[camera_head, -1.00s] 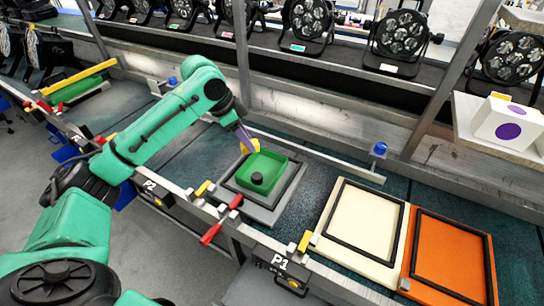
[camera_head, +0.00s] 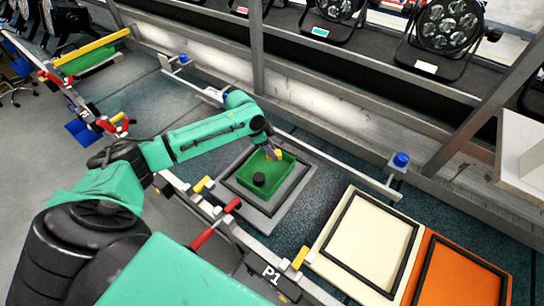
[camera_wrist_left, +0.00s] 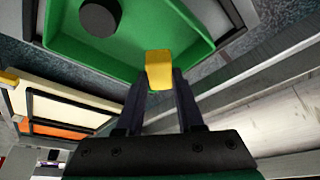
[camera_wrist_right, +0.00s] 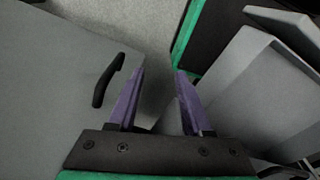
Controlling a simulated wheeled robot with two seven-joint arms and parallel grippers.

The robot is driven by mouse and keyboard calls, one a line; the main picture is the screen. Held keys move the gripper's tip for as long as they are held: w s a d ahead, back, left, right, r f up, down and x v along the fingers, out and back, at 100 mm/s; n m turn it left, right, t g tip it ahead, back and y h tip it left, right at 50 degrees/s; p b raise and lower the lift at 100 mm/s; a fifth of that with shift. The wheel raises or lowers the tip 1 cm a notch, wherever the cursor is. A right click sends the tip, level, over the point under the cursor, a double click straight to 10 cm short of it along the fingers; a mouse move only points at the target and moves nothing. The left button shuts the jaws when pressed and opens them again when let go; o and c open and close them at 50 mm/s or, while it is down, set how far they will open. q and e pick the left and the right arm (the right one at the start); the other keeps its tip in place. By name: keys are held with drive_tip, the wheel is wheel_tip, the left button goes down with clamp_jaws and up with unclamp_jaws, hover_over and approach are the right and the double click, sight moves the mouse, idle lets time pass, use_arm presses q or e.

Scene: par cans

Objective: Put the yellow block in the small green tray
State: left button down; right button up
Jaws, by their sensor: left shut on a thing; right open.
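The small green tray (camera_head: 249,188) sits in a grey framed fixture on the bench, with a black round thing (camera_head: 259,180) in it. My left gripper (camera_head: 273,152) is at the tray's far right side, shut on the yellow block (camera_head: 279,154). In the left wrist view the block (camera_wrist_left: 159,68) is between the fingertips and overlaps the green tray (camera_wrist_left: 190,20) near its rim. I cannot tell whether the block touches the tray. My right gripper (camera_wrist_right: 155,80) is open and empty, seen only in its wrist view.
A cream panel (camera_head: 330,262) and an orange panel (camera_head: 425,258) with black frames lie right of the tray. A metal rail with a blue knob (camera_head: 401,160) runs behind it. Red-handled clamps (camera_head: 203,238) line the front edge. Stage lights (camera_head: 449,22) stand behind.

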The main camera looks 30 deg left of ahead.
sight(271, 159)
use_arm(q)
drive_tip(key=f, duration=0.3)
drive_tip(key=shift+s+f, duration=0.25)
drive_tip(key=shift+f, duration=0.1)
drive_tip(key=c, duration=0.5)
unclamp_jaws()
drive_tip(key=shift+c, duration=0.2)
drive_tip(key=b+v, duration=0.1)
drive_tip(key=v, duration=1.1)
